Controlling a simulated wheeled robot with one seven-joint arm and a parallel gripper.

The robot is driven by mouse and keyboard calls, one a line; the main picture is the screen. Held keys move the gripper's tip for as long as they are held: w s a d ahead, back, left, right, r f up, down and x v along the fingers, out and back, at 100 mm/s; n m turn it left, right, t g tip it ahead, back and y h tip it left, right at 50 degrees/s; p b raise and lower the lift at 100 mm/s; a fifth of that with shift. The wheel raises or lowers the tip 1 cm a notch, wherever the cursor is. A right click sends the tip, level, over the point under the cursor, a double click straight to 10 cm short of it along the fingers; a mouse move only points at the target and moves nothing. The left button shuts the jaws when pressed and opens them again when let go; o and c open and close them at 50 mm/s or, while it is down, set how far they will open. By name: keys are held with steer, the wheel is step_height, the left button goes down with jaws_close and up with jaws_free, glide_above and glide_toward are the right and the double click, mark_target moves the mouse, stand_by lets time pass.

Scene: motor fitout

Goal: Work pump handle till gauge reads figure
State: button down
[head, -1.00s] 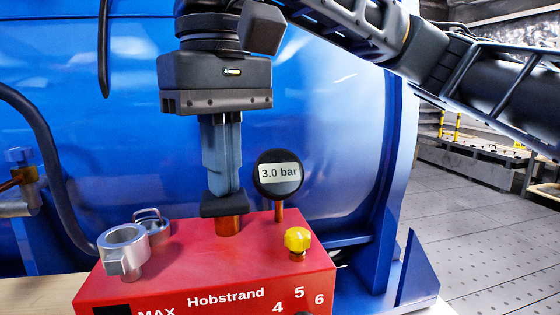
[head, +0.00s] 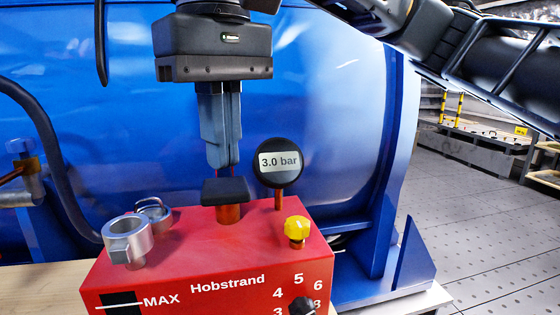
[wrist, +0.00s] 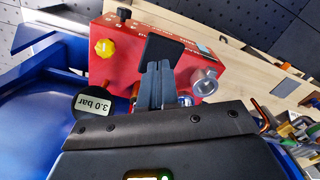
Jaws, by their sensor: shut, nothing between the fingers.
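The red pump box (head: 190,250) stands on a wooden surface, marked Hobstrand and MAX, with a dial showing several numbers. Its black pump handle (head: 226,190) sits on a copper-coloured post on top of the box; the handle also shows in the wrist view (wrist: 162,50). The round black gauge (head: 279,163) reads 3.0 bar; it also shows in the wrist view (wrist: 93,104). My gripper (head: 222,167) is shut and empty, pointing down just above the handle, with a small gap visible in the head view.
A yellow knob (head: 297,229) stands on the box right of the handle, and a metal cup-like fitting (head: 127,240) at its left. A black selector knob (head: 302,306) is on the front. A large blue tank (head: 320,100) rises close behind.

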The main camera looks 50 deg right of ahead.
steer(key=shift+r+p, duration=1.7)
steer(key=shift+r, duration=0.85)
steer(key=shift+s, duration=0.1)
